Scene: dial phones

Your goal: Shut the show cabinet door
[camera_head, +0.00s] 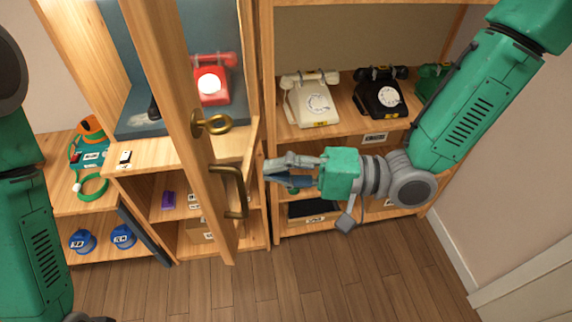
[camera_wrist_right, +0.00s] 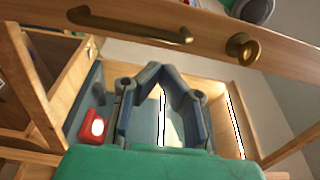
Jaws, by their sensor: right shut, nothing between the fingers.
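The show cabinet door (camera_head: 172,60) is a wooden panel standing open, seen nearly edge-on in the head view. It carries a brass pull handle (camera_head: 240,192) and a round brass knob (camera_head: 212,124). In the wrist view the door (camera_wrist_right: 205,32) crosses the top, with its handle (camera_wrist_right: 130,25) and knob (camera_wrist_right: 243,48). Behind it, the lit blue-lined cabinet holds a red dial phone (camera_head: 211,84). My right gripper (camera_head: 270,168) is shut and empty, just right of the handle, with a small gap showing in the picture. My left gripper is out of view; only its arm shows.
On the right, a wooden shelf unit (camera_head: 345,125) holds a cream phone (camera_head: 311,100), a black phone (camera_head: 382,94) and a partly hidden green phone (camera_head: 430,82). Lower left shelves hold blue items (camera_head: 82,241). The wooden floor (camera_head: 330,285) in front is clear.

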